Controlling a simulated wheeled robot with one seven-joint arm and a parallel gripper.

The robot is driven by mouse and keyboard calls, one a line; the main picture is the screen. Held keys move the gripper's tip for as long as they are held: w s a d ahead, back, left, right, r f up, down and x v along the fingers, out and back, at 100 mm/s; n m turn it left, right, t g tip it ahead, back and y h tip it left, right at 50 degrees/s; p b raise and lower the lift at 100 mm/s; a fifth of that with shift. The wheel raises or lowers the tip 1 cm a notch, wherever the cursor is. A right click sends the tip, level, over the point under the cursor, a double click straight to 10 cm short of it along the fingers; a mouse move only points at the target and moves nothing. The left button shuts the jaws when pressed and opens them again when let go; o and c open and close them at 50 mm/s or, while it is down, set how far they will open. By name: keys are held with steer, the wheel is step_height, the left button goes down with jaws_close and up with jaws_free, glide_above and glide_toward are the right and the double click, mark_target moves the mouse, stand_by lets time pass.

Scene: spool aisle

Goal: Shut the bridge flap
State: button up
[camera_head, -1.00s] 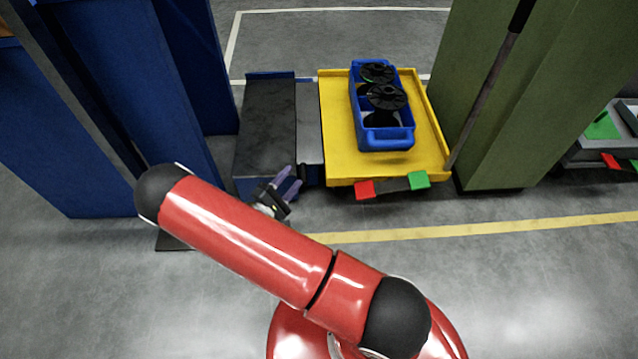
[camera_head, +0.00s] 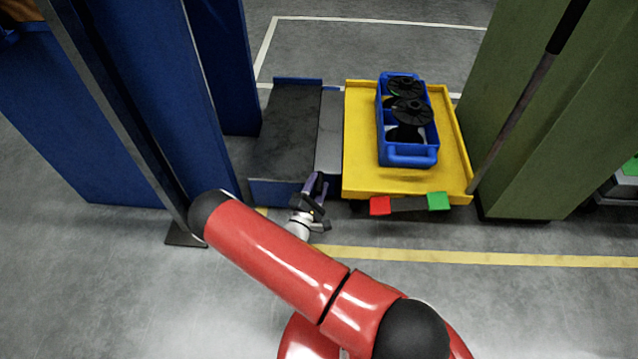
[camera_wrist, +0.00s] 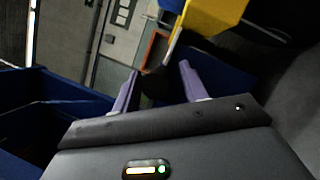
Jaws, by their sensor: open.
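A grey strip (camera_head: 329,132), which looks like the bridge flap, lies flat between the black-topped blue table (camera_head: 284,135) and the yellow cart tray (camera_head: 365,180). Whether it rests on the tray's edge cannot be told. My gripper (camera_head: 316,184) has purple fingers and is at the near end of the strip, by the table's front right corner. Its fingers point away from me. In the wrist view my gripper (camera_wrist: 158,82) is open, with a dark part showing between the fingers; contact cannot be told. The yellow tray (camera_wrist: 212,14) shows beyond the right finger.
A blue bin (camera_head: 408,155) with black spools (camera_head: 411,111) stands on the tray. Red (camera_head: 380,206) and green (camera_head: 438,201) blocks sit at the tray's front edge. A blue cabinet (camera_head: 120,110) stands left and a green one (camera_head: 545,140) right. The floor in front is clear.

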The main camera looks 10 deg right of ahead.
steer(key=shift+w+d+r, duration=0.1)
steer(key=shift+w+d, duration=0.2)
steer(key=shift+w, duration=0.05)
jaws_close()
steer(key=shift+a+r, duration=0.1)
